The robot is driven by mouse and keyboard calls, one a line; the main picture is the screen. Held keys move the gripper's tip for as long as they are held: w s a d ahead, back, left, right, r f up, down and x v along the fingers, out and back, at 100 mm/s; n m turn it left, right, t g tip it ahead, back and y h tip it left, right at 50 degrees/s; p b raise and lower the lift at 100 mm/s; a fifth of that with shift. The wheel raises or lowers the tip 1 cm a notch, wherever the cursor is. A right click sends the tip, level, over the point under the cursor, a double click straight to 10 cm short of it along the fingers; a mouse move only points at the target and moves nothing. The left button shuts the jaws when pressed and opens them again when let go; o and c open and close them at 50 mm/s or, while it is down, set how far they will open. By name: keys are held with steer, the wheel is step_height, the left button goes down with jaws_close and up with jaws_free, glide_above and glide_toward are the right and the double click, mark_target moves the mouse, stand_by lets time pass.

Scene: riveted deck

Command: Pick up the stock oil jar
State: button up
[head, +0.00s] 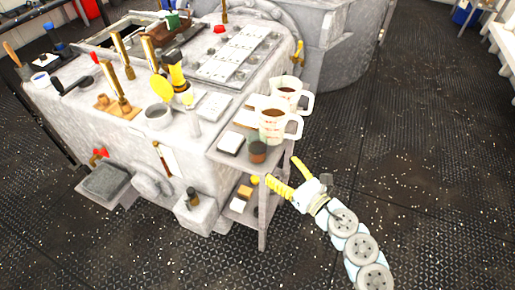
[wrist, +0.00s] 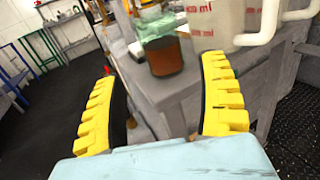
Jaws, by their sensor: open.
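The likely stock oil jar is a small dark-brown jar (head: 258,152) at the front corner of the grey side shelf. In the wrist view the jar (wrist: 165,58) stands upright, its lower part brown, with pale green glass showing above; I cannot tell whether all of that green belongs to it. My gripper (head: 281,169) has yellow ridged fingers spread apart, below and right of the jar in the head view. In the wrist view my gripper (wrist: 160,72) is open and empty, with the jar beyond the fingertips, in line with the gap and touching neither finger.
Two measuring jugs with brown contents, a nearer one (head: 273,120) and a farther one (head: 288,90), stand close behind the jar. A white-topped block (head: 231,142) is left of it. A lower shelf (head: 238,208) holds small items. Open dark floor (head: 400,170) lies right.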

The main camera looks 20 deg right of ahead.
mark_target(264, 153)
steer(key=x, duration=0.4)
steer(key=shift+w+a+r, duration=0.1)
steer(key=shift+w+r, duration=0.05)
steer(key=shift+w, duration=0.1)
steer(key=shift+f+p+x, duration=0.15)
steer(key=shift+p+x, duration=0.2)
steer(key=shift+x, duration=1.25)
steer(key=shift+f+p+x, duration=0.15)
steer(key=shift+p+x, duration=0.15)
steer(key=shift+x, duration=1.35)
steer(key=c, duration=1)
steer(key=shift+c, duration=0.2)
steer(key=shift+r, duration=0.1)
